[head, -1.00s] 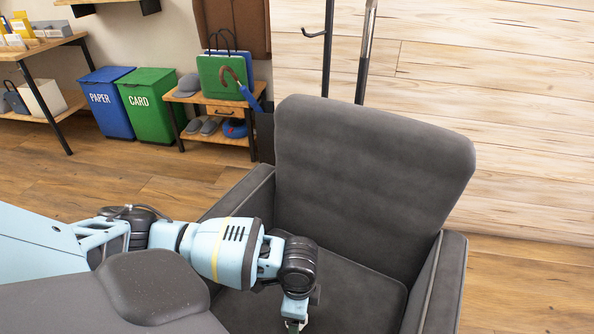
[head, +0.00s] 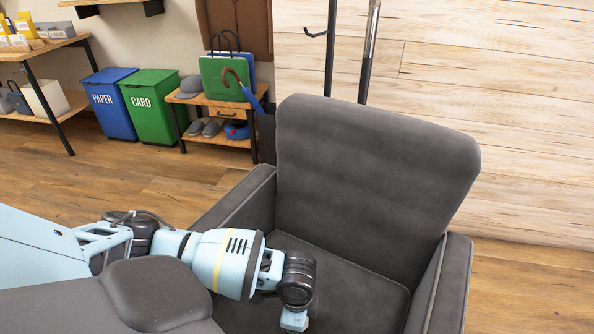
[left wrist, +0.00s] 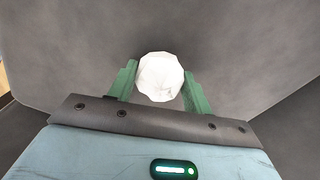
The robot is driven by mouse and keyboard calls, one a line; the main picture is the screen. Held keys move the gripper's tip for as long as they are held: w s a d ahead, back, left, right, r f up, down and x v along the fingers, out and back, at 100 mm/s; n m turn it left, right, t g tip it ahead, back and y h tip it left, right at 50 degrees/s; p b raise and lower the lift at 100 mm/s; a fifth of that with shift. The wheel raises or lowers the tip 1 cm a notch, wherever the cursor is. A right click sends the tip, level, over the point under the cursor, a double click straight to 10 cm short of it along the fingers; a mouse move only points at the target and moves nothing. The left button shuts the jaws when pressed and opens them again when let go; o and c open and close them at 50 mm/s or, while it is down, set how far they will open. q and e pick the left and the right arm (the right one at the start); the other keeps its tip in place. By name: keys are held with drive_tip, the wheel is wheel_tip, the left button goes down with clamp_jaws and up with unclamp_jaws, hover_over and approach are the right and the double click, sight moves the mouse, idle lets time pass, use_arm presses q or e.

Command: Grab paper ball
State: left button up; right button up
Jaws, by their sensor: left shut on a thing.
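A white crumpled paper ball (left wrist: 160,77) shows in the left wrist view between the two green fingers of my left gripper (left wrist: 160,88). The gripper is shut on it. Dark grey upholstery fills the background behind the ball. In the head view my left arm reaches over the seat of the grey armchair (head: 375,165). There the fingers and the ball are hidden below the wrist, at the bottom of the picture. I cannot tell whether the ball touches the seat. My right gripper is in neither view.
The armchair's armrests (head: 450,285) and tall backrest surround the seat. A blue paper bin (head: 108,105), a green card bin (head: 152,108) and a small wooden shelf (head: 215,105) stand behind at left. Open wooden floor lies between.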

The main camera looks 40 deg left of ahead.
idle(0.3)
use_arm(q)
drive_tip(key=shift+r, duration=0.45)
drive_tip(key=r+p, duration=0.1)
drive_tip(key=r, duration=0.2)
drive_tip(key=shift+s+d+p, duration=0.1)
drive_tip(key=shift+s+p, duration=0.2)
drive_tip(key=shift+p, duration=0.05)
drive_tip(key=s+d+p, duration=0.1)
drive_tip(key=s, duration=0.4)
drive_tip(key=s+d, duration=0.1)
drive_tip(key=s, duration=0.4)
drive_tip(key=s+d+r+p, duration=0.1)
drive_tip(key=s+d, duration=0.1)
drive_tip(key=s, duration=0.2)
drive_tip(key=shift+s+p, duration=0.3)
drive_tip(key=shift+s, duration=0.1)
